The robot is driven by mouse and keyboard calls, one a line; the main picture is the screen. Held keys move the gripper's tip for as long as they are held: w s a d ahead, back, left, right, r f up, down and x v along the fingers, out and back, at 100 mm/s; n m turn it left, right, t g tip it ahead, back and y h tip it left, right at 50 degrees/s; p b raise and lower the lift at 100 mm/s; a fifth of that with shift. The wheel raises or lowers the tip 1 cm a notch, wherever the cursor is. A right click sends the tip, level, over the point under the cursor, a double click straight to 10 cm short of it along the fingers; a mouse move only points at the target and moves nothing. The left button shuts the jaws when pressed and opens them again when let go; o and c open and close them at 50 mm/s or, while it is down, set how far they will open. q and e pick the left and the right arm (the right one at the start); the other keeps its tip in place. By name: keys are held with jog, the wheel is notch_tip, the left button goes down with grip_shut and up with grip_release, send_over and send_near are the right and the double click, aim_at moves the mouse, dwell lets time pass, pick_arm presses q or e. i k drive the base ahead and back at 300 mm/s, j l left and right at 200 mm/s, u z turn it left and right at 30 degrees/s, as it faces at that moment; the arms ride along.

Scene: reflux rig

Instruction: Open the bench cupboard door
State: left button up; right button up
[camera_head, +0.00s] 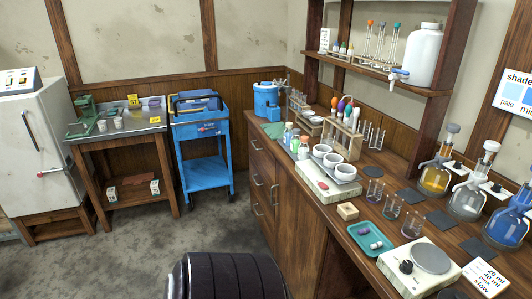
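The wooden bench (337,214) runs along the right side. Its front carries a stack of drawers with pale handles at the far end. Beside the drawers is a plain brown panel that looks like the cupboard door (298,228), with an upright metal handle (275,196) near its far edge. The door looks flush with the bench front, so it appears shut. Its lower part is partly hidden by a dark rounded body at the bottom of the view. Neither of my grippers is in view.
The bench top carries a test-tube rack (342,138), white bowls, beakers, a teal tray (370,239), a scale (431,258) and coloured flasks. A blue cart (204,150), a side table and a white fridge (32,140) stand left.

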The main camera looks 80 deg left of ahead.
aim_at(301, 237)
jog(key=j+u, duration=0.1)
jog(key=u, duration=2.05)
